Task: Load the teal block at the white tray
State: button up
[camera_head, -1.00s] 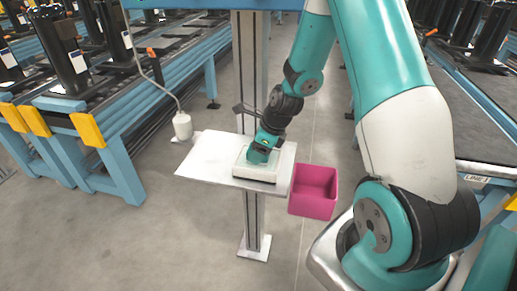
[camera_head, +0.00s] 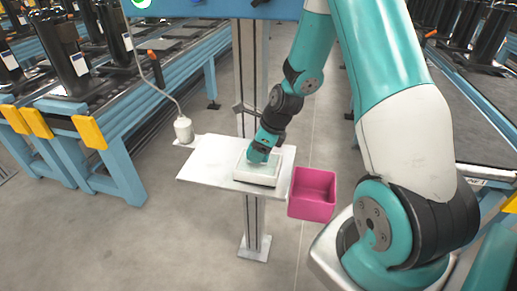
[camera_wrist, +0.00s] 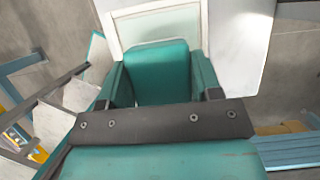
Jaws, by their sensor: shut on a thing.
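The white tray (camera_head: 256,175) lies on the white table, near its right side. In the wrist view its pale rim (camera_wrist: 118,36) lies just beyond my gripper. My gripper (camera_head: 258,157) points down over the tray. In the wrist view my gripper (camera_wrist: 163,80) has a finger on each side of the teal block (camera_wrist: 157,68) and is shut on it. The block is at the tray's inner area; whether it touches the tray floor cannot be told. In the head view the block cannot be told apart from my teal gripper.
The small white table (camera_head: 208,178) stands on a grey post, with free surface left of the tray. A pink bin (camera_head: 313,194) is just right of the table. A white cabled device (camera_head: 183,130) is at the table's back left. Blue conveyor frames (camera_head: 125,170) stand at left.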

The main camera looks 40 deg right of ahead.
jog(key=shift+r+p, duration=2.1)
jog(key=shift+r, duration=0.4)
